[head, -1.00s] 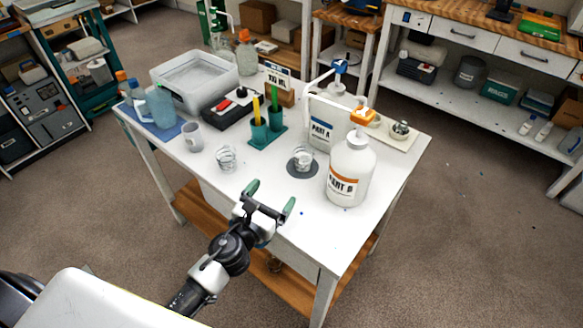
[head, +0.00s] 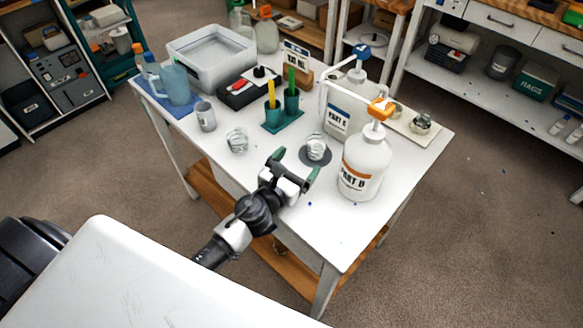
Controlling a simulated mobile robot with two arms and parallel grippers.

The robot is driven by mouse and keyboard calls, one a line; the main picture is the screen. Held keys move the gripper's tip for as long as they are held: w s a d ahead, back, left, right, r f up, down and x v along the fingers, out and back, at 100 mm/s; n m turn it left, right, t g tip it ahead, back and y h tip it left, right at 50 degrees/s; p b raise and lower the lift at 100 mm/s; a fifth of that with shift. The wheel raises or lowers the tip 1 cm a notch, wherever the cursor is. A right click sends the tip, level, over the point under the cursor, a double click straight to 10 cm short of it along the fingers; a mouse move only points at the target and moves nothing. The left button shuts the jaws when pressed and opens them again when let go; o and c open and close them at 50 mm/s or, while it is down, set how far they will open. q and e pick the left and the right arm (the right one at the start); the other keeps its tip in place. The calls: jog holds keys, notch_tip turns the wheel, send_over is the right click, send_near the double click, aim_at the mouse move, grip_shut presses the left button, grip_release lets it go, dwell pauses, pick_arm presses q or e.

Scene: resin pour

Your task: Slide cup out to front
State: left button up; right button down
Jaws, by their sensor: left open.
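A small clear cup (head: 316,149) stands upright on a dark round mat (head: 303,157) near the front of the white table. A second clear cup (head: 237,141) stands to its left. My left gripper (head: 294,165) is open, with its green-tipped fingers spread, just in front of the cup on the mat. The fingers look close to that cup, but I cannot tell whether they touch it. My right gripper is not in view.
The white PART B pump bottle (head: 364,165) stands close right of the mat, with the PART A container (head: 341,110) behind. A grey mug (head: 206,116), green holders (head: 282,112) and a clear tub (head: 212,58) stand farther left. The table's front right (head: 330,225) is clear.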

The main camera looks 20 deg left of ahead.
aim_at(311, 147)
pick_arm(q)
jog(key=w, duration=0.2)
jog(key=w+d, duration=0.1)
jog(key=w, duration=0.5)
jog(key=shift+w+d, duration=0.2)
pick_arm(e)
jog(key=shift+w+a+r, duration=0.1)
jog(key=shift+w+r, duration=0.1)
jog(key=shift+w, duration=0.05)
